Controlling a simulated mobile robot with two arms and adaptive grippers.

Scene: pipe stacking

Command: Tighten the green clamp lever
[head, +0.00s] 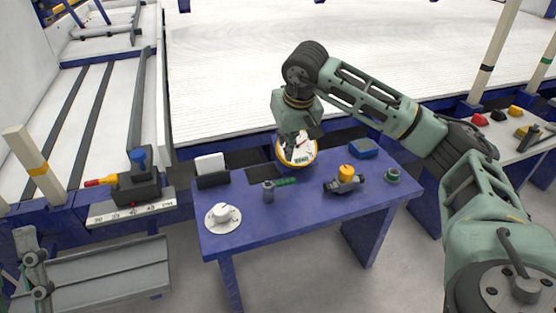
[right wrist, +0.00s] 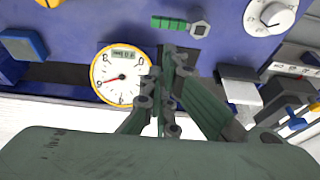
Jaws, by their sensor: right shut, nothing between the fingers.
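The green clamp lever (head: 285,181) sticks out to the right from a small grey clamp (head: 268,192) on the blue table. The lever also shows at the top of the right wrist view (right wrist: 168,22), with the grey clamp (right wrist: 200,29) to its right. My right gripper (head: 303,140) is shut and empty, with its fingers closed together in the right wrist view (right wrist: 172,55). It is above the back of the table, by the yellow-rimmed gauge, apart from the lever. The gripper partly hides the gauge in the head view. My left gripper is not in view.
The gauge (right wrist: 120,75) is close to the gripper. A white dial (head: 223,214), a white card in a dark holder (head: 212,178), a yellow-knobbed valve (head: 345,182), a green ring (head: 392,175) and a blue block (head: 363,148) stand on the blue table (head: 300,218). The table's front middle is clear.

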